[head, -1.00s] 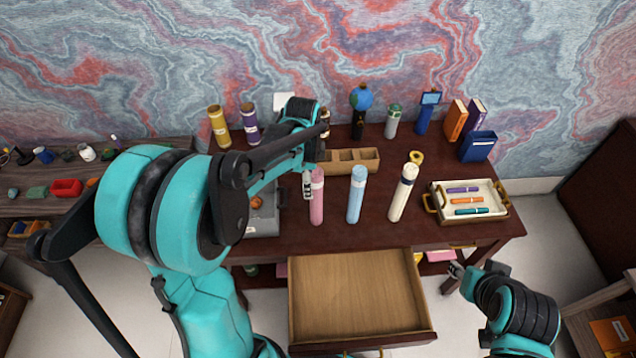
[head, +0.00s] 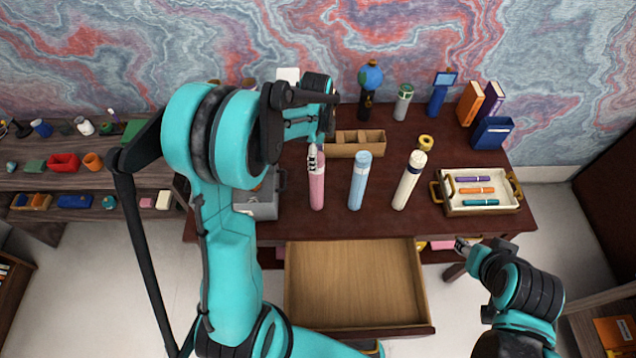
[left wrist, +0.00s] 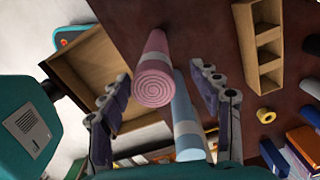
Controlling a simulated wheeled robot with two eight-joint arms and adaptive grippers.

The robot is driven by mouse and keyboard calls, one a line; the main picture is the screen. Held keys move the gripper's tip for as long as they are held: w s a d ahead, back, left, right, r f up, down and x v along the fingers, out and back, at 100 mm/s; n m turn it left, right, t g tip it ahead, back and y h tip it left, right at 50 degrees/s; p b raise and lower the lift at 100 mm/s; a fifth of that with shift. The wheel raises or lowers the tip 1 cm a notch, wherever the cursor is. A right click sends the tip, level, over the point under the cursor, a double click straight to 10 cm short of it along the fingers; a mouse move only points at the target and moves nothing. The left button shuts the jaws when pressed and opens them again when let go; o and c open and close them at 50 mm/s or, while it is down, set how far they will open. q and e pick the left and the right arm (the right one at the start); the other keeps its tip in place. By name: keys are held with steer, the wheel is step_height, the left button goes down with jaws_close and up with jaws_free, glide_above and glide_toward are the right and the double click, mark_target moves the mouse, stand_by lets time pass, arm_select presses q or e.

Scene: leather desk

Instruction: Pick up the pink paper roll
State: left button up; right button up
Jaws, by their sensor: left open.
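The pink paper roll (head: 317,190) stands on the dark desk, left of a light blue roll (head: 358,182) and a cream roll (head: 409,181). My left gripper (head: 314,158) is at the top of the pink roll. In the left wrist view the pink roll (left wrist: 154,80) shows its spiral end between the two spread fingers of my left gripper (left wrist: 160,92). The blue roll (left wrist: 187,128) lies just beside it in that view. The left fingers are open, apart from the pink roll. My right gripper (head: 463,245) is low at the desk's front right, too small to tell its opening.
An open, empty drawer (head: 350,285) juts from the desk front. A wooden compartment box (head: 343,150) stands behind the rolls. A grey box (head: 262,209) is at the left, and a pen tray (head: 450,206) at the right.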

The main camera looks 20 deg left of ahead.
mark_target(317, 184)
arm_select(q)
step_height(317, 184, down, 6)
steer(key=shift+s+d+f+b, duration=0.15)
steer(key=shift+s+d+b, duration=0.05)
steer(key=shift+s+b, duration=0.1)
jaws_close()
